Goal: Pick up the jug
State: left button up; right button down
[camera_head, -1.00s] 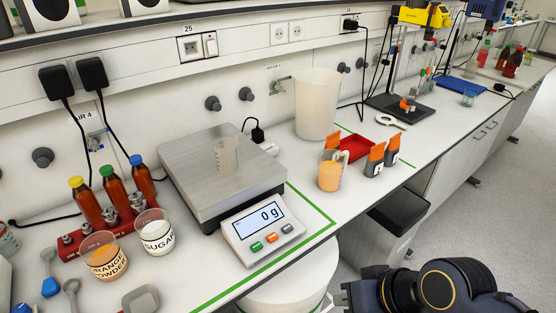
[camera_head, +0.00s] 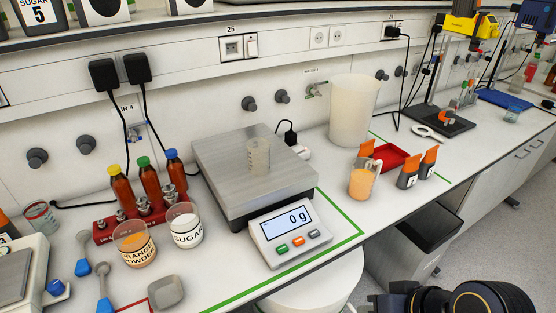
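A large, pale translucent jug-like container (camera_head: 354,110) stands upright on the bench behind the scale, near the wall. A smaller clear vessel with orange liquid (camera_head: 361,183) stands upright in front of it, near the bench's front edge. I cannot tell for sure which of the two is the jug. Part of my dark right arm shows at the bottom right, low in front of the bench and apart from both vessels. Its gripper (camera_head: 374,304) is mostly cut off by the lower edge, so its opening is unclear. My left gripper is not in view.
A scale (camera_head: 248,172) reading 0 g holds a small clear beaker (camera_head: 259,157). Orange powder (camera_head: 134,243) and sugar (camera_head: 185,224) cups stand left, by a red rack of bottles (camera_head: 105,232). A red tray (camera_head: 390,156) and dark orange-topped holders (camera_head: 408,178) stand beside the orange vessel.

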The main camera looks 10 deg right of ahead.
aim_at(365, 171)
jog(key=i+l+u, duration=0.15)
jog(key=l, duration=0.45)
jog(key=i+l+u, duration=0.1)
jog(key=l, duration=0.5)
jog(key=i+l+u, duration=0.15)
jog(key=l, duration=0.45)
